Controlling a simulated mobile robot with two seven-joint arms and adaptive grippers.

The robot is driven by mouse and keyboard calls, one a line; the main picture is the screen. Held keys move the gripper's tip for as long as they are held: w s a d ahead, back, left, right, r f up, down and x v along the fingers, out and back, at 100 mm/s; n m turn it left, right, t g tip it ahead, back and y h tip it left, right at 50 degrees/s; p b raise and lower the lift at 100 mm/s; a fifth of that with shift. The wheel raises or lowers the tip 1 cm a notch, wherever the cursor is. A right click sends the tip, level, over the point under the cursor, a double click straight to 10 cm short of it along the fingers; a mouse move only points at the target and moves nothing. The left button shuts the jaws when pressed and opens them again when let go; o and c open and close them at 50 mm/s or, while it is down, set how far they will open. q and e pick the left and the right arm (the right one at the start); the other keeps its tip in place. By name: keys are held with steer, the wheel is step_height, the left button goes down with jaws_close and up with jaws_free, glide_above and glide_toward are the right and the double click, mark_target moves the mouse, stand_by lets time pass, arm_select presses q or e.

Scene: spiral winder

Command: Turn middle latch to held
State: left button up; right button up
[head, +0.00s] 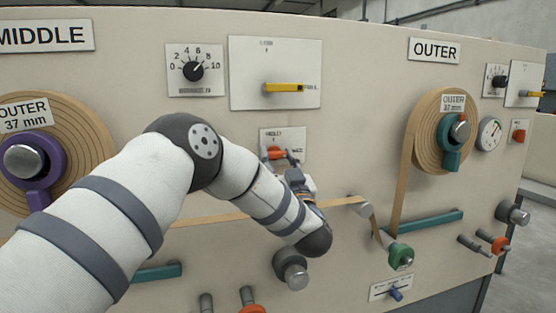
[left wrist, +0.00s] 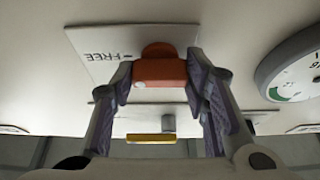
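The middle latch (head: 275,152) is an orange handle on a small white plate (head: 296,136) in the centre of the panel. In the left wrist view the orange latch (left wrist: 160,72) sits between my two fingers, on a plate (left wrist: 88,42) with an upside-down "FREE" label beside the handle. My left gripper (head: 282,157) reaches the latch from below right. Its fingers (left wrist: 159,78) lie against both sides of the handle, with no clear gap. The "held" mark cannot be made out. My right gripper is not in view.
Above the latch is a larger plate with a yellow handle (head: 284,87), and a dial (head: 193,71) is to its left. A tan web (head: 215,220) runs below, partly behind my arm. A round gauge (left wrist: 290,68) is close by at right in the left wrist view.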

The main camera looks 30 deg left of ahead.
arm_select(q)
steer(key=shift+c, duration=0.8)
steer(key=shift+n+g, duration=0.3)
steer(key=shift+n, duration=0.1)
steer(key=n+g, duration=0.1)
steer(key=n, duration=0.3)
steer(key=n+g+y, duration=0.1)
steer(key=n+g, duration=0.1)
steer(key=n, duration=0.2)
steer(key=n+g+y, duration=0.1)
steer(key=n+g, duration=0.1)
steer(key=n, duration=0.1)
steer(key=shift+w+d+n+b, duration=0.15)
steer(key=shift+n+b, duration=0.15)
steer(key=shift+n, duration=0.1)
steer(key=n+g, duration=0.1)
steer(key=n, duration=0.1)
steer(key=n+g, duration=0.1)
steer(key=n, duration=0.2)
steer(key=shift+r+h, duration=0.1)
steer(key=shift+h, duration=0.3)
steer(key=shift+r+n+g+h, duration=0.1)
steer(key=shift+n+g+h, duration=0.25)
steer(key=shift+n, duration=0.8)
steer(key=shift+r+n+g+h, duration=0.1)
steer(key=shift+n+g+h, duration=0.25)
steer(key=shift+n, duration=0.8)
